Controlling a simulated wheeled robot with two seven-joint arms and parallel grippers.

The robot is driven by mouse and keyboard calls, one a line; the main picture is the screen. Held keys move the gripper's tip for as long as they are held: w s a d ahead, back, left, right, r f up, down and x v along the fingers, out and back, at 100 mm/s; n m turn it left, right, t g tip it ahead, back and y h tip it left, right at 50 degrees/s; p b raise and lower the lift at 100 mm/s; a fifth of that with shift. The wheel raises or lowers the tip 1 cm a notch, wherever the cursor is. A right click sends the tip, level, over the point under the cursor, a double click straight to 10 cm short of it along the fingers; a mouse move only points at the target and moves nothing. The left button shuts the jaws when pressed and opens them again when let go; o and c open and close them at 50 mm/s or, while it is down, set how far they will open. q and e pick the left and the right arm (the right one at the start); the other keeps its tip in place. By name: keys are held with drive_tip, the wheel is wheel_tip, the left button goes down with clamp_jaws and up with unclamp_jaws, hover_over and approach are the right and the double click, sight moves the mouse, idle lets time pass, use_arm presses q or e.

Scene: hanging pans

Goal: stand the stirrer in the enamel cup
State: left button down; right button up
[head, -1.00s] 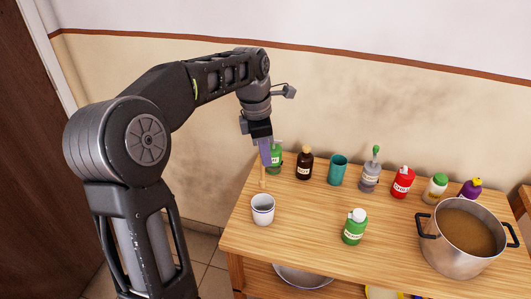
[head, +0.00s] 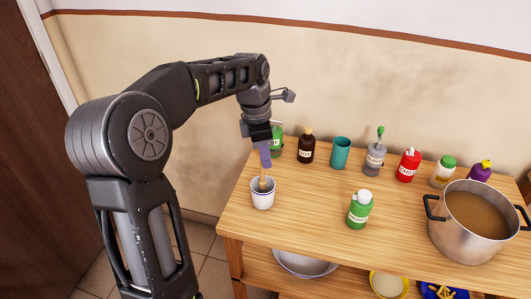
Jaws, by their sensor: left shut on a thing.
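The enamel cup (head: 262,200), white with a dark rim, stands upright near the left end of the wooden table. The stirrer (head: 262,183), a thin light-wood stick, is held upright in my left gripper (head: 265,160). The gripper is shut on its upper part, above the cup. The stirrer's lower end shows within the cup's opening; the cup's wall hides its tip, so I cannot tell whether it touches the bottom. My right gripper is not in view.
A green bottle (head: 277,141) stands close behind my left gripper. A brown bottle (head: 306,148), teal cup (head: 340,153), grey bottle (head: 374,158) and red bottle (head: 408,166) line the back. A green-white bottle (head: 359,211) and large pot (head: 472,235) stand to the right.

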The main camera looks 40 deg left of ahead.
use_arm(q)
drive_tip(key=shift+f+b, duration=0.65)
drive_tip(key=shift+f, duration=0.9)
drive_tip(key=c, duration=1.4)
unclamp_jaws()
drive_tip(key=shift+r, duration=0.1)
wheel_tip(320, 180, up, 8)
drive_tip(key=shift+s+a+f, duration=0.2)
drive_tip(key=shift+s+a, duration=0.15)
